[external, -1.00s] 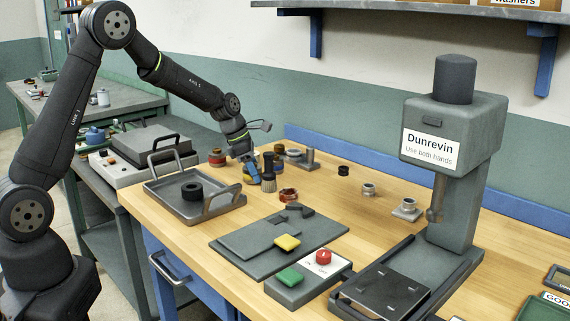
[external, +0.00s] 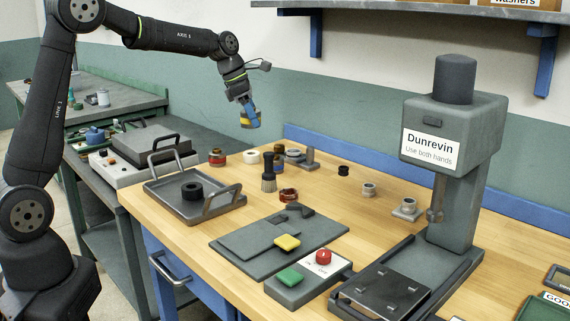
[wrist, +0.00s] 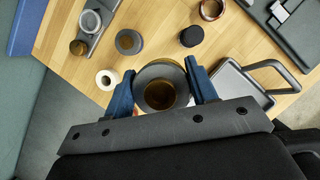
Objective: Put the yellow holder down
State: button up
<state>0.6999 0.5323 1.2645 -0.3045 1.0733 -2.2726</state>
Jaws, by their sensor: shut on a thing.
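My gripper (external: 249,117) is raised well above the workbench, left of its middle. Its blue fingers also show in the wrist view (wrist: 162,88), shut on either side of a round thing. I take this to be the yellow holder (external: 245,122); a small yellow patch of it shows between the fingers in the external view. In the wrist view the holder (wrist: 160,94) is seen from above as a grey round rim with a brownish-yellow inside. It is clear of the table, and its underside is hidden.
A metal tray (external: 164,212) with a black ring (external: 192,190) stands at the left. A brush (external: 268,182), a white roll (external: 252,157) and several rings stand on the bench below. A grey mat (external: 240,246), a button box (external: 308,278) and a press (external: 455,200) are nearer and right.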

jog(key=shift+d+r, duration=0.1)
jog(key=shift+r, duration=0.3)
jog(key=s+d+f, duration=0.3)
jog(key=s+d, duration=1)
jog(key=s, duration=0.2)
jog(key=s+d+f, duration=0.4)
jog(key=s+d, duration=0.9)
jog(key=s, duration=0.2)
send_over(361, 214)
jog(key=a, duration=0.1)
notch_tip(361, 214, down, 7)
jog(key=shift+a+r, duration=0.15)
jog(key=shift+f, duration=2)
jog(key=shift+f, duration=0.2)
jog(key=o, duration=1.5)
jog(key=shift+s, duration=0.1)
